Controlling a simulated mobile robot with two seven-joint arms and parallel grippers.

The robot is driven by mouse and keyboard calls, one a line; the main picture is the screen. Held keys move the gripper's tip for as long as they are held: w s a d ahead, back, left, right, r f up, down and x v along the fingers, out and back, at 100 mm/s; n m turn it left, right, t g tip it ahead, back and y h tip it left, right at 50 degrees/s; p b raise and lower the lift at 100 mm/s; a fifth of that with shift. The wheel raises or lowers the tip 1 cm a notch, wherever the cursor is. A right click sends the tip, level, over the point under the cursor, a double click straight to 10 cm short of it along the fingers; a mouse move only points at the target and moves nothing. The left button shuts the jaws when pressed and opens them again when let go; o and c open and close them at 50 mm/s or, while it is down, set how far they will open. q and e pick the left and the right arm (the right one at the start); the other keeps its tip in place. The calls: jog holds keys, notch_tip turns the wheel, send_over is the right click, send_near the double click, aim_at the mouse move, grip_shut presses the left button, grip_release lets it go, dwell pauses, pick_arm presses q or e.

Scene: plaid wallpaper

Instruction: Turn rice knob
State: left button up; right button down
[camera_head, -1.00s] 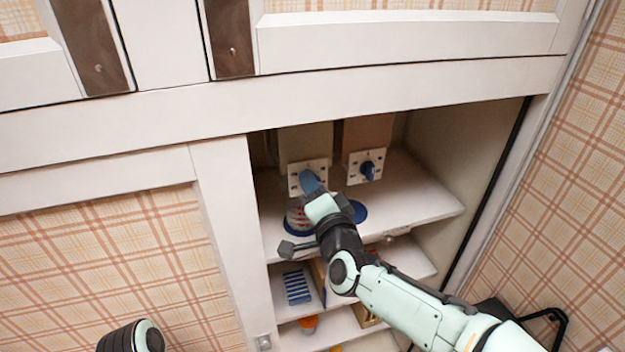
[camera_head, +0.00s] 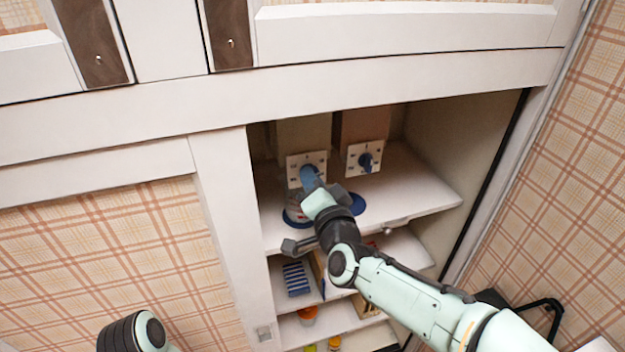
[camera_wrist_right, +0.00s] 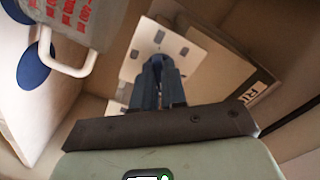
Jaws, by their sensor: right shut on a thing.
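Two dispensers hang side by side in the open cupboard, each with a white plate and a blue knob. My right gripper (camera_head: 313,183) is shut on the blue knob (camera_head: 308,171) of the left dispenser's white plate (camera_head: 293,164). In the right wrist view my gripper's fingers (camera_wrist_right: 159,88) meet the knob, and a label reading "RIC" (camera_wrist_right: 252,93) shows on the dispenser, its end hidden. The knob's exact angle is mostly covered by my fingers. The other blue knob (camera_head: 366,161) is free. My left gripper is out of view.
A blue disc (camera_head: 357,204) is beside my gripper. Lower shelves hold a blue-striped item (camera_head: 296,279) and small containers. The cupboard's left post (camera_head: 229,220) is close by.

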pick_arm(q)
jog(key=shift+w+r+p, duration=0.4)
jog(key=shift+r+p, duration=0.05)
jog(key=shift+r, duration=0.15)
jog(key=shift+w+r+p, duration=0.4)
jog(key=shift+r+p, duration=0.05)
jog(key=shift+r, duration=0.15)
pick_arm(e)
jog(key=n, duration=1)
jog(key=shift+r, duration=0.25)
jog(key=shift+n, duration=0.3)
jog(key=c, duration=1.2)
grip_release()
jog(key=shift+d+f, duration=0.1)
jog(key=shift+w+f, duration=0.1)
